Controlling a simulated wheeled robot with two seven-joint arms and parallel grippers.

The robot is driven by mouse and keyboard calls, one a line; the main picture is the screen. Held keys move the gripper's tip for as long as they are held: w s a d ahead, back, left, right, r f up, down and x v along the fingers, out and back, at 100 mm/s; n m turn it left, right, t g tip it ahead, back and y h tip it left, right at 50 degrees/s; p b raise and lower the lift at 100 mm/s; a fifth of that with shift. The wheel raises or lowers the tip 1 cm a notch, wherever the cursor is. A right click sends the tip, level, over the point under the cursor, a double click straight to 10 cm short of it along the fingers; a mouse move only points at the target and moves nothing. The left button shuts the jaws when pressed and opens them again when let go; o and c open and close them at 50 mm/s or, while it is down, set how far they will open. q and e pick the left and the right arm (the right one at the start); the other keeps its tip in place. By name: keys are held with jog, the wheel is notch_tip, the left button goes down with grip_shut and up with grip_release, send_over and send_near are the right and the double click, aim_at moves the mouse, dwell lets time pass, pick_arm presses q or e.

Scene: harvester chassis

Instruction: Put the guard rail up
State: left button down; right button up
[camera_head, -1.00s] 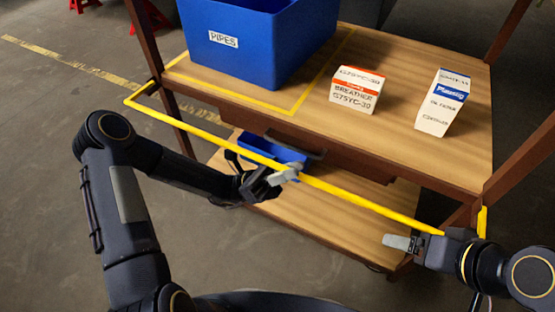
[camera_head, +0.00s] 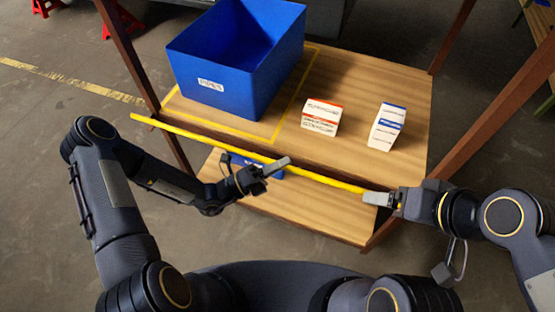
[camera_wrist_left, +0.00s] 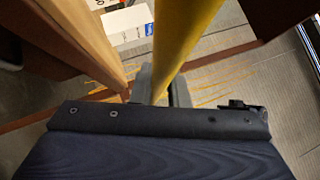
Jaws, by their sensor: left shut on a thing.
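The yellow guard rail (camera_head: 315,177) is a long bar across the front of the wooden rack, slanting down to the right in the head view. Its left end is in front of the rack's left post; its right end is hidden at my right gripper. My left gripper (camera_head: 276,167) is shut on the rail near its middle. In the left wrist view the rail (camera_wrist_left: 183,35) passes between the fingers of the left gripper (camera_wrist_left: 162,88). My right gripper (camera_head: 381,199) is at the rail's right end; whether its fingers grip it is unclear.
The rack's upper shelf (camera_head: 360,165) holds a blue pipes bin (camera_head: 215,88), an orange-and-white box (camera_head: 321,118) and a blue-and-white box (camera_head: 387,128). A small blue bin (camera_head: 240,163) is partly hidden on the lower shelf (camera_head: 300,212). Dark posts (camera_head: 490,115) stand at the rack's corners.

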pick_arm(q)
jog(key=shift+w+d+r+n+g+y+p, duration=0.15)
jog(key=shift+w+d+r+n+y+p, duration=0.2)
jog(key=shift+w+n+y+p, duration=0.55)
jog(key=shift+w+d+r+n+g+y+p, duration=0.1)
jog(key=shift+w+d+r+n+y+p, duration=0.2)
jog(key=shift+w+n+p, duration=0.75)
jog(key=shift+w+d+r+n+g+y+p, duration=0.25)
jog(key=shift+w+y+p, duration=0.45)
jog(key=shift+p, duration=0.8)
jog(key=shift+r, duration=0.1)
jog(key=c, duration=1.4)
grip_release()
